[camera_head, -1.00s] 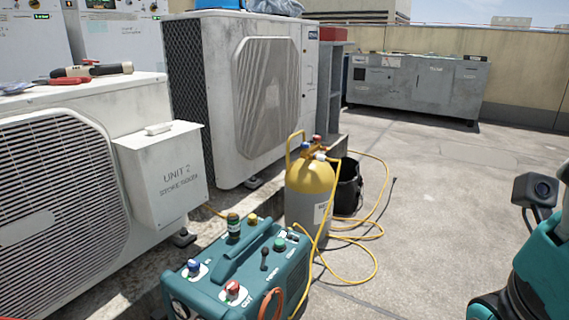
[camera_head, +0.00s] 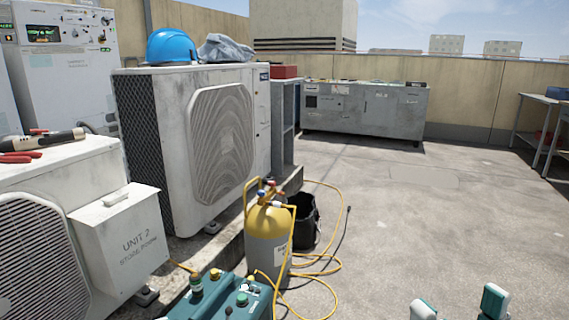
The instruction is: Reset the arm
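Two white and teal fingertips of my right gripper (camera_head: 459,304) show at the bottom right edge in the head view. They stand apart with bare floor between them, so it looks open and empty. The rest of that gripper and its arm are below the frame. My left gripper is not in view.
A teal machine (camera_head: 232,300) stands at the bottom, beside a yellow-topped gas cylinder (camera_head: 267,235) and a black bucket (camera_head: 304,222). A yellow hose (camera_head: 325,265) loops on the floor. Condenser units (camera_head: 200,135) line the left. The concrete floor at right is clear.

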